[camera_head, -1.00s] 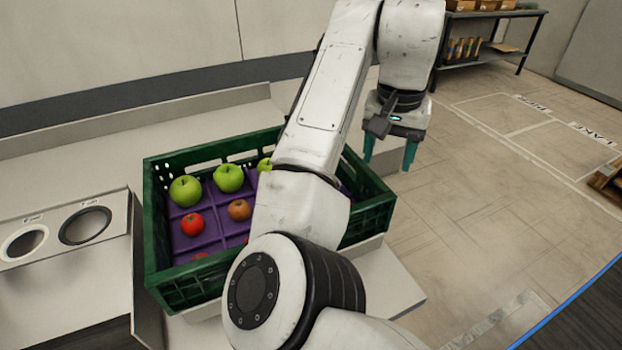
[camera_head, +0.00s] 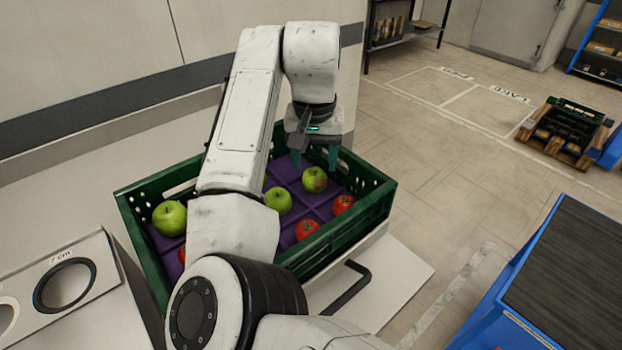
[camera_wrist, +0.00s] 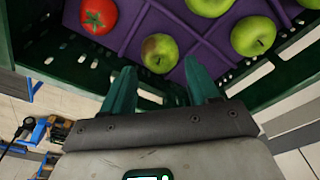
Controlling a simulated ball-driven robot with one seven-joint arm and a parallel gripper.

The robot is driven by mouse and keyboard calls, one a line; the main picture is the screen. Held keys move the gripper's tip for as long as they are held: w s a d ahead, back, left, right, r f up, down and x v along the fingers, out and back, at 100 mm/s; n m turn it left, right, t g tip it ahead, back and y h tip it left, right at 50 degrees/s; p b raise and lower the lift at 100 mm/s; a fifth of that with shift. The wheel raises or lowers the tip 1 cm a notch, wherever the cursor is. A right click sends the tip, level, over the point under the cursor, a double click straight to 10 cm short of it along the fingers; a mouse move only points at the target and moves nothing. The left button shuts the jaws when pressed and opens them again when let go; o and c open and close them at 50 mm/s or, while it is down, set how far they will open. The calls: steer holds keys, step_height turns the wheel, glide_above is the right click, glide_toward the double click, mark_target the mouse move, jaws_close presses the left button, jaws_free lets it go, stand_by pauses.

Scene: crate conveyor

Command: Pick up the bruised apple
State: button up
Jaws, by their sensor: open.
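A green apple with a brownish patch (camera_head: 314,180) lies in the right part of the purple tray in the green crate (camera_head: 128,222). It also shows in the wrist view (camera_wrist: 160,52), patch at its upper left, just beyond the fingertips. My gripper (camera_head: 314,157) is open and empty, fingers pointing down near the crate's back right, above and apart from this apple. In the wrist view my gripper (camera_wrist: 159,72) has its two teal fingers on either side of the apple's line. My arm hides the middle of the crate.
Other green apples (camera_head: 278,200) and red tomatoes (camera_head: 307,229) lie in nearby compartments. The crate's high wall (camera_wrist: 82,65) passes close by the fingers. A panel with round holes (camera_head: 65,285) is at left; a blue-edged belt (camera_head: 575,270) is at right.

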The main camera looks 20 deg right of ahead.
mark_target(315, 174)
steer(key=shift+w+d+f+p, duration=0.1)
steer(key=shift+w+f+p, duration=0.1)
steer(key=shift+f, duration=1.3)
steer(key=shift+w+d+f+p, duration=0.1)
steer(key=shift+f+p, duration=0.05)
steer(key=shift+f, duration=1.35)
steer(key=c, duration=0.7)
steer(key=shift+o, duration=0.2)
steer(key=shift+r, duration=0.15)
